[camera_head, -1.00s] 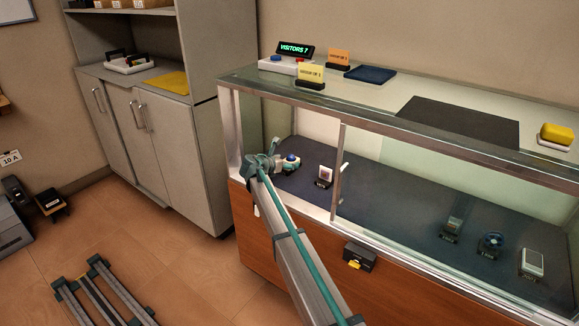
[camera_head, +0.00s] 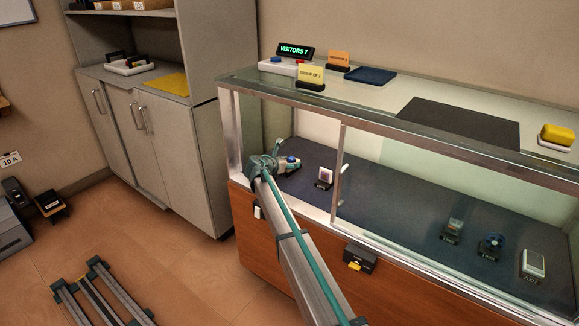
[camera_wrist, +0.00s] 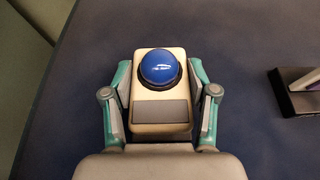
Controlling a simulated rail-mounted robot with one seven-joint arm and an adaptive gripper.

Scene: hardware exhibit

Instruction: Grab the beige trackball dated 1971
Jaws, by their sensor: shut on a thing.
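The beige trackball (camera_wrist: 160,111) has a blue ball on top and a grey plate at its near end. In the wrist view it sits between the two fingers of my gripper (camera_wrist: 162,98), which press on its left and right sides. In the head view the trackball (camera_head: 291,164) shows at the left end of the display case, just beyond my gripper (camera_head: 277,164), which partly hides it. My gripper is shut on it. No date is readable on it. I cannot tell whether it touches the case floor.
The glass display case (camera_head: 405,140) has a metal frame and a sliding pane with a handle (camera_head: 342,182). A small exhibit on a dark stand (camera_head: 324,178) is right of the trackball.

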